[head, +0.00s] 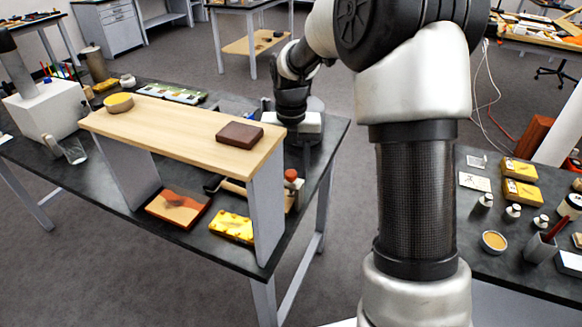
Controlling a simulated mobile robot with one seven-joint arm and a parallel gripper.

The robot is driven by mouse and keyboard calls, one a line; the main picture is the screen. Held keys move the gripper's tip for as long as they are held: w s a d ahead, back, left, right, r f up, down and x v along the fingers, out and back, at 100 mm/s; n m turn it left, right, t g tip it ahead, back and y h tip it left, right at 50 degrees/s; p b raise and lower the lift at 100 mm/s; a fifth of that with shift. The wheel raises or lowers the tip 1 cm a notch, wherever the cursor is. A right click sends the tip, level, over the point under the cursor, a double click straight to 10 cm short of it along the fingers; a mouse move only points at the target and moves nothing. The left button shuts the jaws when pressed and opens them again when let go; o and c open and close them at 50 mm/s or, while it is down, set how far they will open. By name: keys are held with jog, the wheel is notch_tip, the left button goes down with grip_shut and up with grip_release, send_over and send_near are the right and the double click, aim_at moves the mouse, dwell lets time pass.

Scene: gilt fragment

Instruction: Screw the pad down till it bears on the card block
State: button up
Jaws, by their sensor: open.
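My gripper (291,112) is a dark shape at the end of my arm. It points down behind the right end of the wooden shelf, at the back right of the dark bench. Its fingertips are small and partly hidden by the shelf, and I see nothing held in it. I cannot make out the screw's pad or the card block for certain.
Another bench (480,245) holds bottles at right.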

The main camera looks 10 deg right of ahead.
jog(key=c, duration=1)
jog(key=shift+c, duration=0.2)
jog(key=shift+r+m, duration=0.1)
jog(key=shift+m, duration=0.2)
